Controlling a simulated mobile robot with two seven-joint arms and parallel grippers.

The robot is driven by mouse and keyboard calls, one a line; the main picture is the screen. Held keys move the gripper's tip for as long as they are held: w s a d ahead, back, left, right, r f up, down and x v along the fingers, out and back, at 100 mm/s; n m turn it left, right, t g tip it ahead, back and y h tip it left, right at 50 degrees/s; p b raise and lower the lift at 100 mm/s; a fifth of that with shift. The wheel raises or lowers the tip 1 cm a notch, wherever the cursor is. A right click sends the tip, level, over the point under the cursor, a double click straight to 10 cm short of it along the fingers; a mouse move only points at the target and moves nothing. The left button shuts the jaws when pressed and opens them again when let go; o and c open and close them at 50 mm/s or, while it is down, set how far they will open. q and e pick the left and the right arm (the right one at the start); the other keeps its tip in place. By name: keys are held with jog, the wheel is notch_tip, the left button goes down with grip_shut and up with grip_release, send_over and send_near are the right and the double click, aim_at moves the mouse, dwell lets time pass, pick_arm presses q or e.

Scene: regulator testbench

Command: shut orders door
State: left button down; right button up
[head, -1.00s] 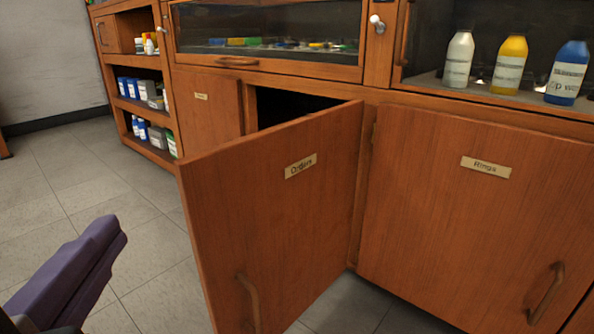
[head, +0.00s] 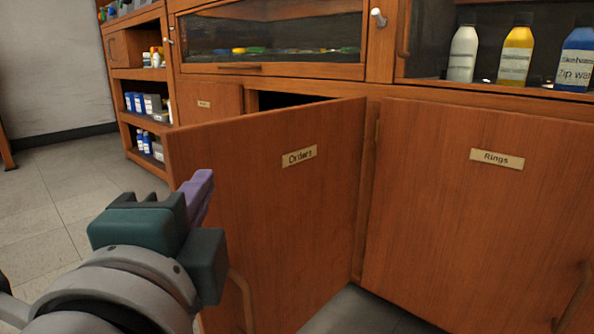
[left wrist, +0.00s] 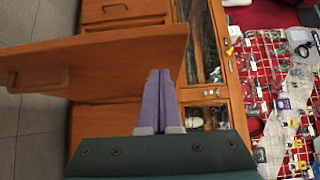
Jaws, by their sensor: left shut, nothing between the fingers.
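The orders door (head: 275,215) is a brown wooden cabinet door with an "Orders" label (head: 299,156). It stands open, swung out from its hinge side next to the Rings door. Its handle (head: 241,300) is low and partly hidden by my arm. My left gripper (head: 203,187) is shut and empty, in front of the door's free edge in the head view; I cannot tell whether it touches. In the left wrist view the shut purple fingers (left wrist: 160,90) overlap the view of the door (left wrist: 120,62). My right gripper is out of view.
The Rings door (head: 480,210) is shut, to the right. A dark cabinet opening (head: 285,100) shows behind the orders door. Shelves with bottles (head: 145,103) stand at the far left. Tiled floor (head: 60,200) is clear at left.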

aim_at(189, 168)
pick_arm(q)
jog(key=shift+w+a, duration=0.55)
jog(key=shift+a, duration=0.25)
jog(key=shift+w+a, duration=0.5)
jog(key=shift+a, duration=0.3)
